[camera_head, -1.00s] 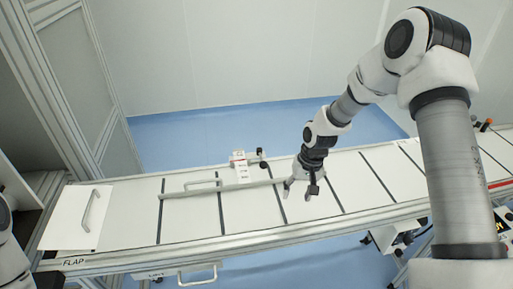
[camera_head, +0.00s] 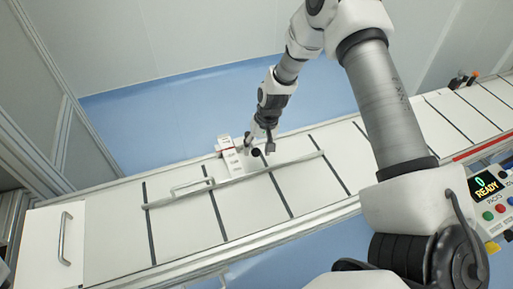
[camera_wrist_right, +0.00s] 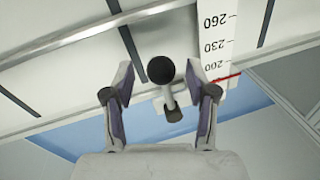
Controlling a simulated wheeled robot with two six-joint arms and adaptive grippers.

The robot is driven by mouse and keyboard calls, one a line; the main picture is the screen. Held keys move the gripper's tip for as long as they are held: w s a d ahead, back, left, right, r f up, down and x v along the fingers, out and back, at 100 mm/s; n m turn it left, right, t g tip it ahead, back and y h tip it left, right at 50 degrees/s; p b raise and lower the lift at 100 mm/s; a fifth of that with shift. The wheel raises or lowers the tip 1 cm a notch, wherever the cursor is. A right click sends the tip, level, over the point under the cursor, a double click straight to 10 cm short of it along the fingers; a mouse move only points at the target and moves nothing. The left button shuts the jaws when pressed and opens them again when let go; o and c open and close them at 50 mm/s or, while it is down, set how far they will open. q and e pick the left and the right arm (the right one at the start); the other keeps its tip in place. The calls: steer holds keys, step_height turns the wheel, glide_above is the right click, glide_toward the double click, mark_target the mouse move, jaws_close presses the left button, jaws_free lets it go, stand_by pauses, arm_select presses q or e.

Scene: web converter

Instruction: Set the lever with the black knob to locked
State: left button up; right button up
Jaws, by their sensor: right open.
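The lever's black round knob (camera_head: 256,153) shows beside a white scale block on the far side of the long white conveyor. In the right wrist view, the knob (camera_wrist_right: 160,69) sits on a pale lever stem (camera_wrist_right: 168,94), between the two fingers. My right gripper (camera_wrist_right: 160,80) is open around the knob, with a gap on both sides. In the head view, the right gripper (camera_head: 261,140) is just above and behind the knob. Any locked or unlocked marking cannot be read. My left gripper is not in view.
The white scale (camera_wrist_right: 216,35) with numbers and a red pointer (camera_wrist_right: 228,78) stands close to the right finger. A long rail (camera_head: 235,180) and a handle (camera_head: 192,186) lie along the conveyor. A lit READY panel (camera_head: 487,187) is at the right.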

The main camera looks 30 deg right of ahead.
steer(key=shift+w+f, duration=0.4)
steer(key=shift+f, duration=0.15)
steer(key=shift+s+a+r, duration=0.1)
steer(key=shift+s+r, duration=0.15)
steer(key=shift+s, duration=0.1)
steer(key=shift+c, duration=1.4)
steer(key=shift+s, duration=0.1)
jaws_close()
